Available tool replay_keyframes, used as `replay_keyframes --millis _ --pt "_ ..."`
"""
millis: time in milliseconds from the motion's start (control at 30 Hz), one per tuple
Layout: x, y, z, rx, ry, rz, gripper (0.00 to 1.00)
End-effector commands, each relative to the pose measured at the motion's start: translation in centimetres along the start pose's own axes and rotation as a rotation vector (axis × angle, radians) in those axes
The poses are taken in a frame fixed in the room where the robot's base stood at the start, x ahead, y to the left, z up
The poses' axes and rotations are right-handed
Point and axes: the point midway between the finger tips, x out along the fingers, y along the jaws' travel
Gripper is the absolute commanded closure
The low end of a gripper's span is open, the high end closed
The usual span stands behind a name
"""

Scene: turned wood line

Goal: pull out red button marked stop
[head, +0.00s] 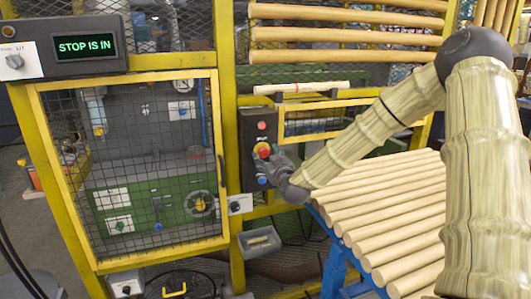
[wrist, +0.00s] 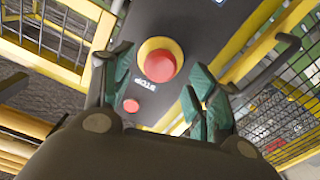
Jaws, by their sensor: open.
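The red stop button (wrist: 160,66) has a round cap on a yellow ring, and the word STOP is printed beside it in the wrist view. It also shows in the head view (head: 263,149) on a dark control box (head: 246,130). My gripper (wrist: 155,73) is open, with one green-padded finger on each side of the button. The fingers look apart from the cap; how far they are from the box face I cannot tell. In the head view my gripper (head: 273,163) is close in front of the box, just below the button.
A yellow mesh guard (head: 150,262) stands left. Wooden rods (head: 385,208) lie on a blue stand at right.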

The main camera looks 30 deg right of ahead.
Motion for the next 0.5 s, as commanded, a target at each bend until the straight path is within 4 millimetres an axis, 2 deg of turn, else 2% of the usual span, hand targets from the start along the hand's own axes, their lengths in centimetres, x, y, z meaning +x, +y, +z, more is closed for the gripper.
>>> replay_keyframes --millis 200,500 --pt "1.9 0.0 0.0 0.001 -0.001 0.001 0.42" --pt "2.6 0.0 0.1 0.001 -0.001 0.0 0.42"
